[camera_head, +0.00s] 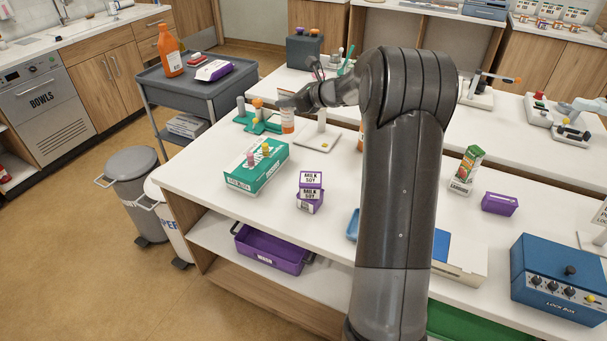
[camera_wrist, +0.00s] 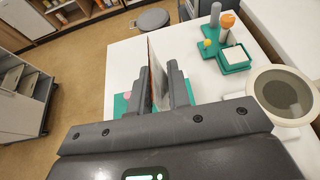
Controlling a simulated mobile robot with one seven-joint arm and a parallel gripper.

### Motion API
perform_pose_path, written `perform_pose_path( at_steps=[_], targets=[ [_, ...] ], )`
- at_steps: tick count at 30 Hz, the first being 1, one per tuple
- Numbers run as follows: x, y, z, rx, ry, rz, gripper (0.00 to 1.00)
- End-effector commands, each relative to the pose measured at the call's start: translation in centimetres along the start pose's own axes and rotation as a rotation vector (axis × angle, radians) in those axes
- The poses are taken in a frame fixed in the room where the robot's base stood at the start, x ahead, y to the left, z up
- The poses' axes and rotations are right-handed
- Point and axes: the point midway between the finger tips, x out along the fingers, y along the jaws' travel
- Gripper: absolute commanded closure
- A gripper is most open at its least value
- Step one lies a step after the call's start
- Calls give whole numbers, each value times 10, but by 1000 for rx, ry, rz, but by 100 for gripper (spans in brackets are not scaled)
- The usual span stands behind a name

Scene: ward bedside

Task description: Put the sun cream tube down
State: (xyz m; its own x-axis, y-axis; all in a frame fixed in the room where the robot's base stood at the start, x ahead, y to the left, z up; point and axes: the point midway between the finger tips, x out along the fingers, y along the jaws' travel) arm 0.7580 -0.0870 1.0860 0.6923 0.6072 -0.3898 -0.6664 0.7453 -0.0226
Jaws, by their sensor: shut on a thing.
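The sun cream tube (camera_head: 288,120) is orange and white. In the head view it hangs upright below my gripper (camera_head: 287,103), above the white table at its back left part. In the wrist view my gripper (camera_wrist: 163,92) is shut on the tube (camera_wrist: 157,72), which shows narrow and edge-on between the two dark fingers. Its lower end is hidden in the wrist view, and I cannot tell whether it touches the table.
A green stand with posts (camera_head: 261,126) is just left of the tube. A teal box (camera_head: 245,178) is in front, milk cartons (camera_head: 311,181) nearer. A pale stand (camera_head: 317,141) is close on the right. White table (camera_head: 210,160) is bare at the left.

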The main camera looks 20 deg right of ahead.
Motion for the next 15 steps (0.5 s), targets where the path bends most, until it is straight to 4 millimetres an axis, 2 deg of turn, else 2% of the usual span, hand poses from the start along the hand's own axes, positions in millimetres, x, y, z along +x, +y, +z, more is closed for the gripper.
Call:
perform_pose_path(
  at_steps=[1, 6, 9, 15],
  targets=[
    [-26, -10, -10, 0, 1, -1, 100],
    [-93, -20, -39, -5, -1, 31, 100],
    [-120, -22, -50, -6, -4, 44, 100],
    [-156, -21, -65, -3, -8, 62, 100]
  ],
)
